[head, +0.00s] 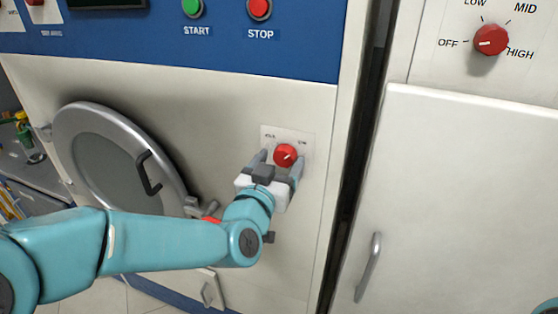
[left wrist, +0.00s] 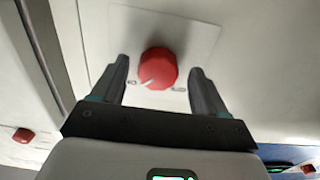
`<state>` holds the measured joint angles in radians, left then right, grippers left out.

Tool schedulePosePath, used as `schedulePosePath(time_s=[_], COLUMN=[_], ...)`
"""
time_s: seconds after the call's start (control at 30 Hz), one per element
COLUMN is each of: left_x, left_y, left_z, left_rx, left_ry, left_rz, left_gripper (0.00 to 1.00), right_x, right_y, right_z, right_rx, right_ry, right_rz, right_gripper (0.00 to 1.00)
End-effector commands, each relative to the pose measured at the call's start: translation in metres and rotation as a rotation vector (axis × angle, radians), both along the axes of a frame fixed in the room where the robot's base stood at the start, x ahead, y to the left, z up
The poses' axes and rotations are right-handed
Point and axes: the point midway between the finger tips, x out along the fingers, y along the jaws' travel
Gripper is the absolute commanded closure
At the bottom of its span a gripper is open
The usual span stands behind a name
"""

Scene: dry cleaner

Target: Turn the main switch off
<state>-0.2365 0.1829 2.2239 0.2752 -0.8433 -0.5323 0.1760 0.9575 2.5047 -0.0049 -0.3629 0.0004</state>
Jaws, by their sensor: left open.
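The main switch, a red round knob (head: 285,154) with a white pointer mark, sits on a pale plate (head: 306,140) on the front of the cream and blue machine. It also shows in the left wrist view (left wrist: 158,68), where its pointer is turned toward the lower left, near a small mark. My left gripper (head: 282,160) is open, with one finger on each side of the knob. In the left wrist view a gap shows between the knob and each finger (left wrist: 158,82). The plate's lettering is too small to read. My right gripper does not show.
A green START button (head: 192,8) and a red STOP button (head: 260,9) are above. A round door (head: 110,170) with a black handle (head: 148,172) is at left. Another red knob (head: 491,40), marked OFF, LOW, MID, HIGH, is on the right-hand cabinet (head: 460,180).

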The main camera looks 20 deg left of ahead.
Motion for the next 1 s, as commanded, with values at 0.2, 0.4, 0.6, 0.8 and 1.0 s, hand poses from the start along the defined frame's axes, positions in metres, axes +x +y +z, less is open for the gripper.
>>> schedulePosePath(time_s=[0.2, 0.4, 0.6, 0.8, 1.0], left_x=[0.0, 0.0, 0.0, 0.0, 0.0], left_y=[0.0, 0.0, 0.0, 0.0, -0.001], left_z=[0.0, 0.0, -0.001, -0.003, -0.005], left_rx=[0.0, 0.001, -0.008, -0.068, -0.203], left_ry=[0.0, 0.0, 0.0, -0.001, 0.002], left_rz=[0.0, 0.0, 0.0, 0.0, -0.001], left_gripper=[0.26, 0.82, 0.82, 0.82, 0.82], right_x=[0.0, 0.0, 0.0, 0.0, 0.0], right_y=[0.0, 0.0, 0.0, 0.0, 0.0], right_z=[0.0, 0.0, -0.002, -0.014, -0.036], right_rx=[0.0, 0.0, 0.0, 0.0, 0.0], right_ry=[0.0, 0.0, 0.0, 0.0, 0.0], right_rz=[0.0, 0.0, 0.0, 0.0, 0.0], right_gripper=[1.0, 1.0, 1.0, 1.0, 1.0])
